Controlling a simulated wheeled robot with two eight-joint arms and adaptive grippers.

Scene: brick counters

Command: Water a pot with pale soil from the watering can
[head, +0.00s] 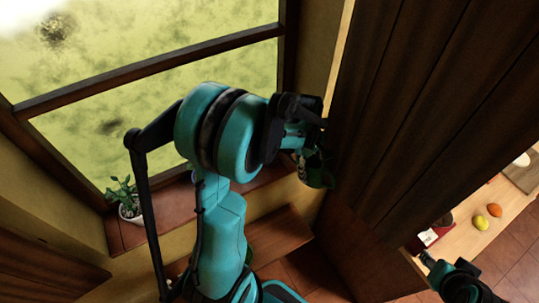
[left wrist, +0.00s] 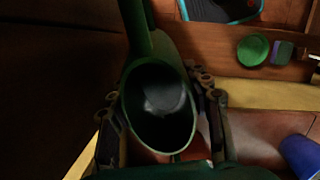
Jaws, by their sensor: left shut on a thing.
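The green watering can (left wrist: 160,105) is between the fingers of my left gripper (left wrist: 165,125), which is shut on it. Its dark oval opening faces the left wrist camera. In the head view only a small dark green part of the can (head: 318,176) shows below my left gripper (head: 306,158), beside the dark wood panel. A white pot (head: 130,211) with a green plant stands on the windowsill, left of my left arm; its soil is too small to judge. A blue pot-like thing (left wrist: 301,156) shows at the lower right of the left wrist view. My right gripper (head: 430,261) is at the lower right, its fingers unclear.
The tall dark wood panel (head: 400,120) stands close right of the left gripper. The reddish windowsill (head: 265,178) runs behind the arm. A counter (head: 465,240) at right holds a yellow fruit (head: 480,222) and an orange fruit (head: 494,210). A green round thing (left wrist: 253,50) lies on a wooden surface.

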